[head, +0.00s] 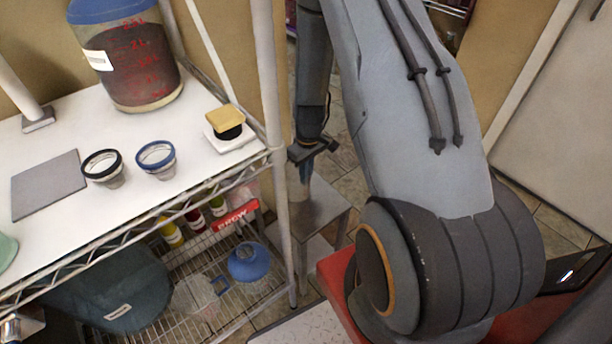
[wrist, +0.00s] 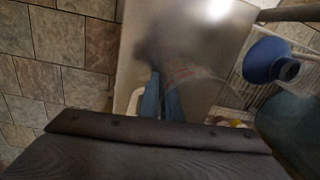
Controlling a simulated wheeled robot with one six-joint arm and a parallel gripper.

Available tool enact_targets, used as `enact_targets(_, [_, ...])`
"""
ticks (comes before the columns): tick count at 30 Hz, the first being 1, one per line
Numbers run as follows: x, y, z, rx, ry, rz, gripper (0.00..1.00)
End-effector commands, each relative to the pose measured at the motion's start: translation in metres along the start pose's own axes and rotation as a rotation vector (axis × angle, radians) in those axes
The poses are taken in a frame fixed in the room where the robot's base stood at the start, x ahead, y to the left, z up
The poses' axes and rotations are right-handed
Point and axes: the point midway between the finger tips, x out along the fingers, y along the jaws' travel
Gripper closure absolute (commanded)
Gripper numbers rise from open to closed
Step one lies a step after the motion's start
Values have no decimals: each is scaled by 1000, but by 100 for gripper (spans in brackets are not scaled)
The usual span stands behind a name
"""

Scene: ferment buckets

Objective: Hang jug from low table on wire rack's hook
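My gripper (head: 304,172) points down over the low grey metal table (head: 322,208), to the right of the wire rack (head: 278,190). In the wrist view, two bluish fingers (wrist: 162,98) stick out past a dark bar over the pale tabletop (wrist: 135,60). A faint, see-through shape with red marks (wrist: 182,75), likely the jug, shows by the fingertips, with a whitish curved edge beside them. Its outline is blurred, and I cannot tell whether the fingers touch it. In the head view the jug is not clear. I cannot make out the hook.
The rack's white top shelf (head: 130,200) holds a large bucket (head: 128,62), two cups and a small scale-like item. The lower shelf holds a blue funnel-like vessel (head: 249,262), a clear jug (head: 196,296), a dark teal tub (head: 105,290) and bottles. The rack post stands close to my gripper.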

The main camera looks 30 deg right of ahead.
Motion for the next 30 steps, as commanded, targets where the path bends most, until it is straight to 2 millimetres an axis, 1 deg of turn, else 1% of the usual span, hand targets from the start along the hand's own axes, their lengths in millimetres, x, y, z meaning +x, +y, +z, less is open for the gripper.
enact_targets(8, [4,0,0,0,0,0,100])
enact_targets(11, [4,0,0,0,0,0,84])
enact_targets(12, [3,0,0,0,0,0,78])
enact_targets(24, [4,0,0,0,0,0,77])
enact_targets(28, [-13,1,-1,0,2,1,77])
enact_targets(30, [-25,1,-1,-1,3,2,77])
